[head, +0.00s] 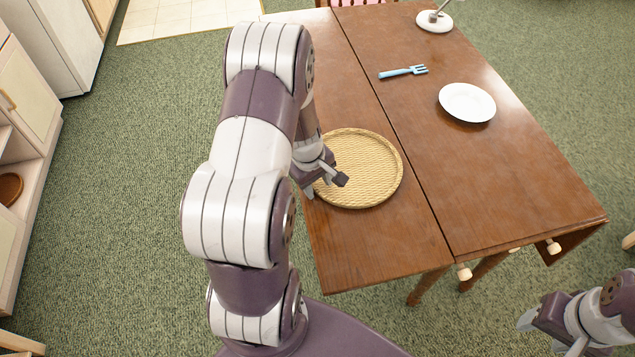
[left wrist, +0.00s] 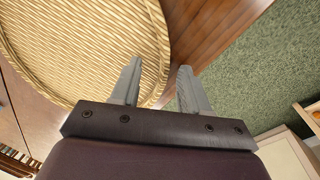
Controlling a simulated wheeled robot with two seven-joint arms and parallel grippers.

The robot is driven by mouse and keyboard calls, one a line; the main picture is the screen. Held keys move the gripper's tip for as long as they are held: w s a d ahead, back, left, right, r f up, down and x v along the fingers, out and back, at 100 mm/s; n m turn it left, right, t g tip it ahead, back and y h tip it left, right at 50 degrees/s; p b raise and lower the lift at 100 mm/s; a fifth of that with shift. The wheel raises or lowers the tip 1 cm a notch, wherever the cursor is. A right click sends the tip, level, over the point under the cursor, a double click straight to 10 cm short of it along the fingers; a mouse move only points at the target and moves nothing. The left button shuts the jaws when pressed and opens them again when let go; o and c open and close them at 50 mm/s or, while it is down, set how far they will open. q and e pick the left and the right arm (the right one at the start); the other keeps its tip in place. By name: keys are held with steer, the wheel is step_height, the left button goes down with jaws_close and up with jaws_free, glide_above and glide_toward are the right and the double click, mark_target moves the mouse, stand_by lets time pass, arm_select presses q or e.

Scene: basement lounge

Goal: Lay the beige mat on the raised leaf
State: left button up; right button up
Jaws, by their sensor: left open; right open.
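The beige mat (head: 365,170) is a round woven disc with a raised rim. It lies flat on the raised leaf (head: 350,262), the left section of the brown wooden table, close to the leaf's outer edge. My left gripper (head: 326,186) is open at the mat's left rim; it hides part of that rim. In the left wrist view the mat (left wrist: 75,45) fills the upper left, and the open fingers (left wrist: 158,85) point at its edge, with no grasp visible. My right gripper (head: 548,335) is open and empty at the lower right, away from the table.
On the table's main part (head: 500,190) are a white plate (head: 467,102), a blue fork (head: 403,72) and, at the far end, a small white dish (head: 434,22) with a metal object. A cabinet (head: 22,130) stands at the left. Green carpet surrounds the table.

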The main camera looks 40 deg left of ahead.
arm_select(q)
step_height(320, 180, up, 11)
steer(key=s+p, duration=0.2)
steer(key=s+d+r+m, duration=0.1)
steer(key=s+d+m, duration=0.2)
steer(key=d+m, duration=0.4)
steer(key=s+d+r+m, duration=0.2)
steer(key=s+d+m, duration=0.1)
steer(key=d+m, duration=0.4)
steer(key=shift+s+d+r+m+g+y, duration=0.15)
steer(key=shift+d+r+m+g+y, duration=0.1)
steer(key=shift+d+m+g+y, duration=0.1)
